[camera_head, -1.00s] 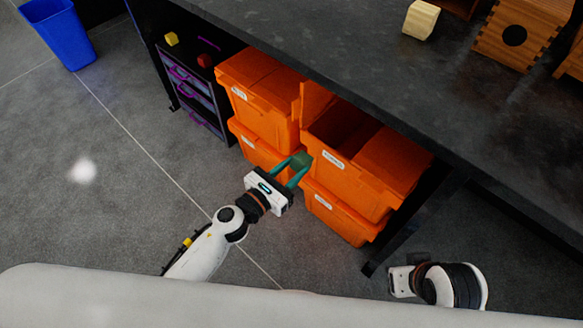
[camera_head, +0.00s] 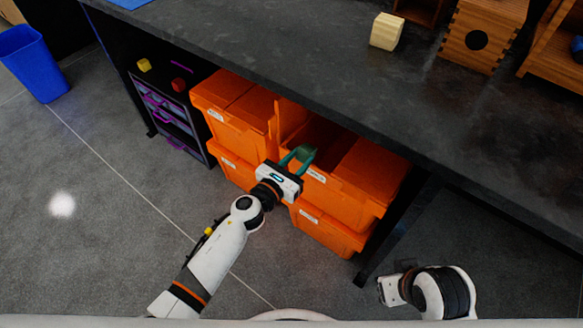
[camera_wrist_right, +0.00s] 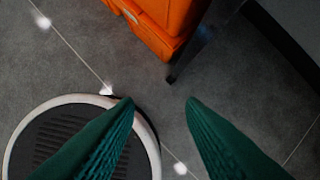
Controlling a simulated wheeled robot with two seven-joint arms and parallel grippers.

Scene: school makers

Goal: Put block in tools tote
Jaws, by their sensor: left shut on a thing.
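The tote has a white label, too small to read. My right gripper (camera_wrist_right: 158,103) is open and empty in the right wrist view, low over the floor; in the head view only its wrist shows at the lower right.
More orange totes (camera_head: 232,118) are stacked under the dark workbench (camera_head: 300,65). A drawer unit (camera_head: 170,120) stands left of them, and a blue bin (camera_head: 35,65) at far left. A pale block (camera_head: 386,31) and wooden boxes (camera_head: 480,40) lie on the bench. The table leg (camera_head: 385,245) is right of the totes.

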